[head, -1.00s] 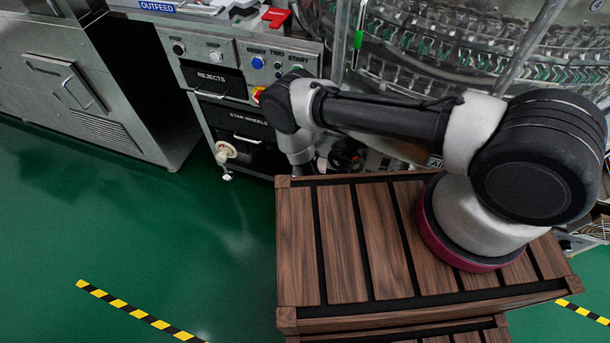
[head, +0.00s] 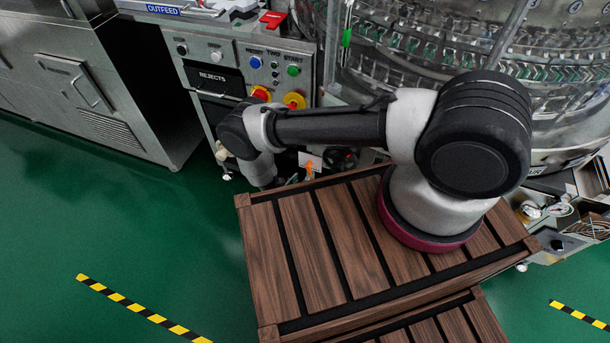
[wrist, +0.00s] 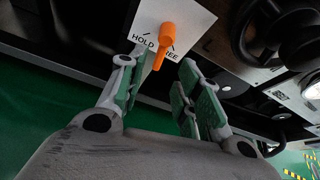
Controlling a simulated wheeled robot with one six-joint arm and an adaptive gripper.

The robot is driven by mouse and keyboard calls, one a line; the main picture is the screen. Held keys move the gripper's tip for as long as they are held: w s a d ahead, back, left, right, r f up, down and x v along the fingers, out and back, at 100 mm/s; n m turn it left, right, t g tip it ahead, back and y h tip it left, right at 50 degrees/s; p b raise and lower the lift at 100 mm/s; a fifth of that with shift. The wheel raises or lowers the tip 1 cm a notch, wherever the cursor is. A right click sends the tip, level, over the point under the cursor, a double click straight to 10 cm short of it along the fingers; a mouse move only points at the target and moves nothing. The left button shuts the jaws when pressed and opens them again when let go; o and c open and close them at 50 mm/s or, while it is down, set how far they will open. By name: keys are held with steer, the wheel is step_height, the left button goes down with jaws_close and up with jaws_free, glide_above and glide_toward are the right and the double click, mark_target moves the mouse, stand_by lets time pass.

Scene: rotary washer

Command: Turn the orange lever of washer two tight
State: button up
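The orange lever (wrist: 165,42) is mounted on a white plate (wrist: 187,17) marked HOLD and FREE. In the wrist view it lies between the two words, slanting slightly. In the head view the lever (head: 309,168) shows as a small orange piece just beyond the wooden deck. My gripper (wrist: 160,82) is open, with one green-padded finger left of the lever and the other right and lower. The lever's lower end reaches toward the gap between the fingertips. Nothing is held, and I cannot tell whether either finger touches it. In the head view my fingers are mostly hidden.
A black handwheel (head: 341,159) is right of the lever; it looms at upper right in the wrist view (wrist: 272,28). The control panel (head: 250,62) with coloured buttons stands behind my arm. Open green floor (head: 130,230) lies at left.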

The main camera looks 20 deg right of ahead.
mark_target(309, 172)
steer(key=x, duration=0.7)
jaws_close()
